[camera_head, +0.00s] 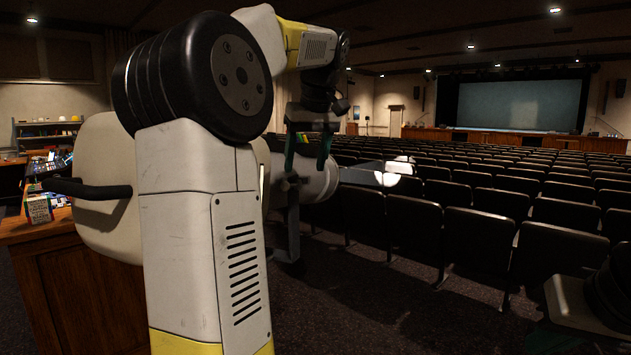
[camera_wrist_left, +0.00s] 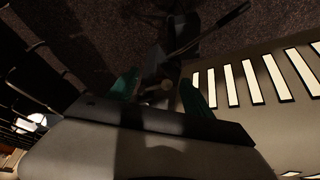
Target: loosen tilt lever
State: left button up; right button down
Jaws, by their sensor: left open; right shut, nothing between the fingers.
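A large pale cylindrical lamp (camera_head: 318,180) stands on a dark stand (camera_head: 292,225), partly hidden behind my left arm in the head view. My left gripper (camera_head: 308,152) is open, its teal fingers pointing down in front of the lamp. In the left wrist view the left gripper (camera_wrist_left: 160,92) has a dark bracket with a small pale round knob (camera_wrist_left: 166,85) between its fingertips; contact cannot be told. A thin dark rod (camera_wrist_left: 212,28), perhaps the tilt lever, runs up right from the bracket. My right gripper (camera_head: 545,335) shows only partly at the lower right, dark and shut.
The lamp's vented housing (camera_wrist_left: 265,85) is close on the right in the left wrist view. A wooden desk (camera_head: 75,285) with a small box (camera_head: 39,209) stands at the left. Rows of dark seats (camera_head: 480,235) fill the right. Carpet (camera_head: 400,320) is bare in front of them.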

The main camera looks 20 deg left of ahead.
aim_at(289, 186)
pick_arm(q)
jog(key=w+a+f, duration=0.1)
jog(key=a+f, duration=0.1)
jog(key=w+a+f+n, duration=0.1)
jog(key=a+f, duration=0.1)
jog(key=w+a+f+n, duration=0.1)
jog(key=w+a+f, duration=0.1)
jog(key=shift+a+g+y, duration=0.1)
jog(key=shift+g+y, duration=0.2)
jog(key=shift+y, duration=0.1)
